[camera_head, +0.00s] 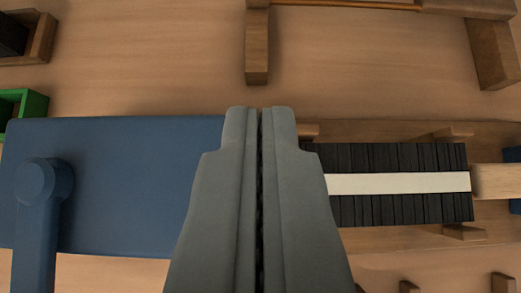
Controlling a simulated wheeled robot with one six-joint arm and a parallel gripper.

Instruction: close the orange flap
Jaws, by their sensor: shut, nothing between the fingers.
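My gripper (260,110) is in the middle of the view, pointing away from the camera. Its two grey fingers are shut, with nothing between them. I cannot make out an orange flap anywhere in this view. A thin orange-brown strip (345,4) runs along the top edge, cut off by the frame, and I cannot tell what it is. The fingers hide part of what lies beneath them.
A blue plate (130,180) with a blue round-ended lever (42,185) lies left of my gripper. Black blocks (400,158) with a white strip (400,183) sit in a wooden holder at right. A green box (33,103) is at left. Wooden posts (257,50) stand at the top.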

